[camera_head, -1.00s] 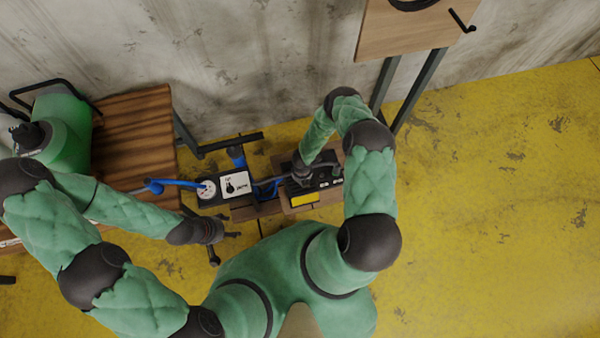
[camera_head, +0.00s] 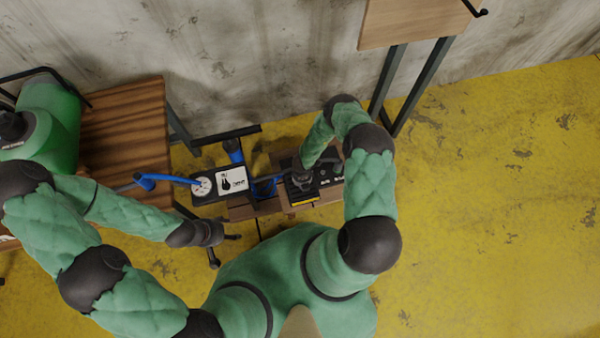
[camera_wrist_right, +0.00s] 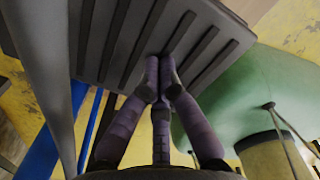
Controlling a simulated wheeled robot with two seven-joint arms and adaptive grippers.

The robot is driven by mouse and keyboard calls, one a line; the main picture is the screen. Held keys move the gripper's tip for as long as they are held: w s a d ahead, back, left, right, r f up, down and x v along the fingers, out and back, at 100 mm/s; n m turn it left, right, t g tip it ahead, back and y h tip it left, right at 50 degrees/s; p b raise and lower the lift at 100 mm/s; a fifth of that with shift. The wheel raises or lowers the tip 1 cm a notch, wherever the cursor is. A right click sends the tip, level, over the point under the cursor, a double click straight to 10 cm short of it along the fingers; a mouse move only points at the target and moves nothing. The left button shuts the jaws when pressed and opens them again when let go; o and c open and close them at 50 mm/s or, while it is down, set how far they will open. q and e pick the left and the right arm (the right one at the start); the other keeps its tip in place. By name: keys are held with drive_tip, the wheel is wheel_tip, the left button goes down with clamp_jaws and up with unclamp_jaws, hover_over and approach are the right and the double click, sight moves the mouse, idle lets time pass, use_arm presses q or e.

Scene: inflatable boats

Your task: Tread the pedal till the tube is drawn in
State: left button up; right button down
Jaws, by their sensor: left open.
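The pump's dark ribbed pedal (camera_head: 300,190) is on the low wooden-based unit in the middle of the head view. In the right wrist view the ribbed plate (camera_wrist_right: 110,35) fills the top. My right gripper (camera_wrist_right: 165,68) has its fingertips together against the ribbed face; in the head view it is mostly hidden by my arm. A blue tube piece (camera_head: 170,181) reaches from the left to the round gauge (camera_head: 201,186). I cannot tell how far any tube is drawn in. My left gripper (camera_head: 228,240) is open and empty, just in front of the unit.
A wooden bench (camera_head: 120,130) with a green canister (camera_head: 50,125) stands at the left. A white label plate (camera_head: 232,180) sits beside the gauge. A wooden table (camera_head: 415,22) on dark legs stands at the upper right by the wall. The yellow floor at the right is clear.

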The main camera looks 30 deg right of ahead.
wheel_tip(320, 180, up, 8)
drive_tip(key=p, duration=0.6)
drive_tip(key=shift+r, duration=0.2)
wheel_tip(320, 180, down, 6)
drive_tip(key=b, duration=0.5)
drive_tip(key=shift+f, duration=0.1)
drive_tip(key=shift+w+d+f+b, duration=0.15)
drive_tip(key=shift+f+b, duration=0.55)
drive_tip(key=shift+f, duration=0.4)
wheel_tip(320, 180, up, 8)
drive_tip(key=p, duration=0.7)
drive_tip(key=shift+r, duration=0.25)
